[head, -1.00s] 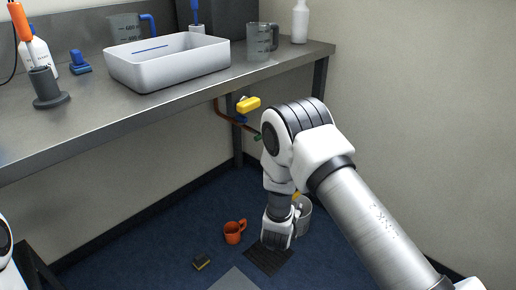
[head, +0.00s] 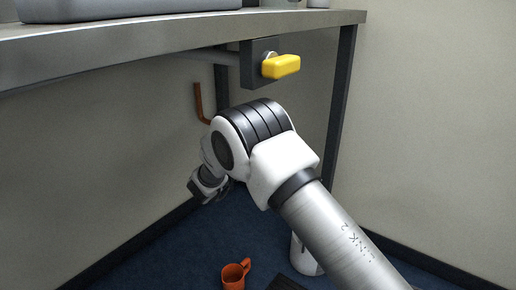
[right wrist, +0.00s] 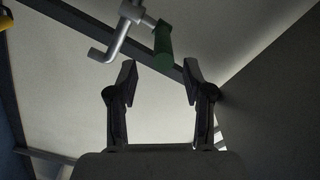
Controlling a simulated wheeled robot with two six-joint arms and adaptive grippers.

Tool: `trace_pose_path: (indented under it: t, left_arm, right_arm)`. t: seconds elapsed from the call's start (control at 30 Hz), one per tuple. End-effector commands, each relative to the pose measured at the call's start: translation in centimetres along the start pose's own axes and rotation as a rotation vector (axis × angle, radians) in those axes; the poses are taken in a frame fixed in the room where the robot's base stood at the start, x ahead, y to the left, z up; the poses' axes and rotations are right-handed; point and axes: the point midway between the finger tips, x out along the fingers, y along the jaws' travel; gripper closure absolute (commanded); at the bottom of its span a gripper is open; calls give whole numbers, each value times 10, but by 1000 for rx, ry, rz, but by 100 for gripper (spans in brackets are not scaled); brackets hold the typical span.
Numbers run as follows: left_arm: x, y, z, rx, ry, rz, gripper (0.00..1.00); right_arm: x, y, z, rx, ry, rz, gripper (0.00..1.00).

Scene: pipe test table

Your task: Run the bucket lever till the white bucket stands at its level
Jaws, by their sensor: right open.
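A yellow lever (head: 280,66) sits on a dark block under the bench's front edge in the head view. In the right wrist view, a green handle (right wrist: 163,47) with a bent grey pipe (right wrist: 112,45) is ahead of my right gripper (right wrist: 160,78). The gripper is open and empty, and the handle lies beyond its fingertips. I cannot tell which one is the bucket lever. In the head view my right gripper (head: 203,192) is below the bench, partly hidden by its own arm. A white bucket (head: 303,258) stands on the floor, partly behind my arm. My left gripper is out of view.
The bench (head: 140,40) spans the top, with a dark leg (head: 342,95) at right. A copper pipe (head: 200,105) hangs below it. An orange mug (head: 235,273) and a dark mat (head: 290,284) lie on the blue floor.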

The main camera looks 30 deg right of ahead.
Motion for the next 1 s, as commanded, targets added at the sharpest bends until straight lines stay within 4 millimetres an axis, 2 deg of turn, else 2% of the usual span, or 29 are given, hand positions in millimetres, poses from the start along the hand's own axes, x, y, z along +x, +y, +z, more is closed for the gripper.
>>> trace_pose_path:
  t: [0.17, 0.4, 0.5, 0.6, 0.8, 0.83, 0.93, 0.97, 1.0]
  left_arm:
    - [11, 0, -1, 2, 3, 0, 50]
    - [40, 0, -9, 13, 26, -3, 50]
    - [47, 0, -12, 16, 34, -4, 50]
    - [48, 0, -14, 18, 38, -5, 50]
    - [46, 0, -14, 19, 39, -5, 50]
    - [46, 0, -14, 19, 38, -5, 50]
    - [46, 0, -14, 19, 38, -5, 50]
    - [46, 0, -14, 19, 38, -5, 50]
    - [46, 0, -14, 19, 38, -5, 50]
  right_arm:
    - [12, 1, 0, 16, 9, 5, 49]
    - [58, 4, 1, 15, 9, 5, 49]
    - [71, 2, 1, 14, 7, 4, 49]
    - [78, 0, -1, 13, 7, 3, 49]
    - [78, -2, -1, 11, 6, 2, 49]
    - [78, -2, -1, 11, 6, 2, 56]
    - [78, -1, -1, 11, 6, 2, 92]
    - [78, -1, -1, 11, 6, 2, 100]
    - [78, -1, -1, 11, 6, 2, 100]
